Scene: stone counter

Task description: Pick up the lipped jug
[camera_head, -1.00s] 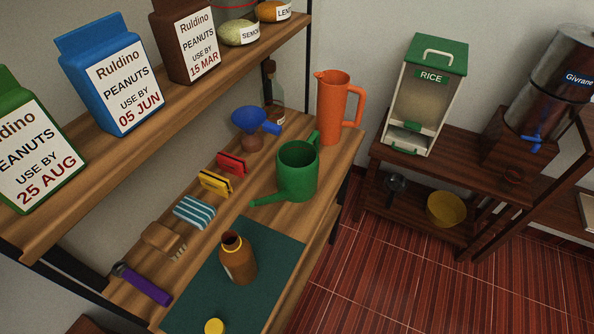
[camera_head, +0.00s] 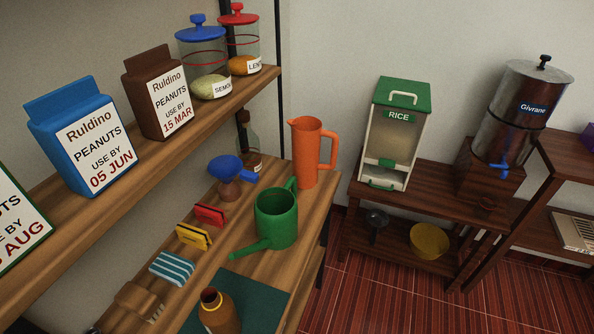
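The lipped jug (camera_head: 307,155) is tall and orange, with a spout lip at its upper left and a handle on its right. It stands upright at the far end of the lower wooden shelf, near the corner of the wall. A green watering can (camera_head: 277,219) stands in front of it and a little to the left. My gripper is not in view.
A blue funnel (camera_head: 226,168) on a brown vessel and a bottle (camera_head: 248,148) stand left of the jug. Clips, a striped sponge (camera_head: 172,268) and a brown bottle (camera_head: 219,312) lie nearer. The upper shelf (camera_head: 150,165) overhangs at left. A rice dispenser (camera_head: 394,135) stands right, across a gap.

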